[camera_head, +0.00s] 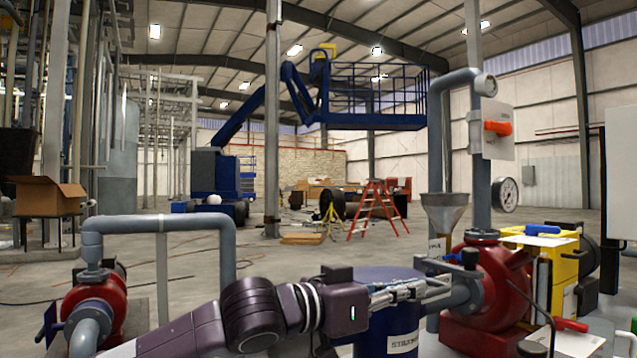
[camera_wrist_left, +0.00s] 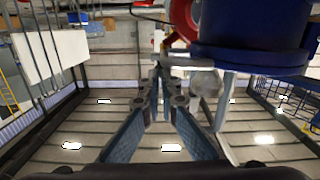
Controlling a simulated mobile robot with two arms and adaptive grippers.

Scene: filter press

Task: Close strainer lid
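The strainer (camera_head: 381,323) is a blue cylinder with a white label, at the lower middle of the head view. Its round blue top (camera_head: 385,273) looks about level. I cannot tell whether this top is the lid, or whether it is fully seated. My left gripper (camera_head: 418,289) lies across the front of the strainer near its top. In the left wrist view, the fingers (camera_wrist_left: 164,67) come close together at their tips, beside the strainer's wide blue rim (camera_wrist_left: 250,60). A grey bar (camera_wrist_left: 190,63) runs close to the fingertips; whether they grip it is unclear. My right gripper is not in view.
A red pump (camera_head: 490,285) and grey pipework stand just right of the strainer, with a grey funnel (camera_head: 445,211) behind. A grey pipe loop (camera_head: 160,223) and another red pump (camera_head: 95,303) stand at the left. Open floor lies beyond.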

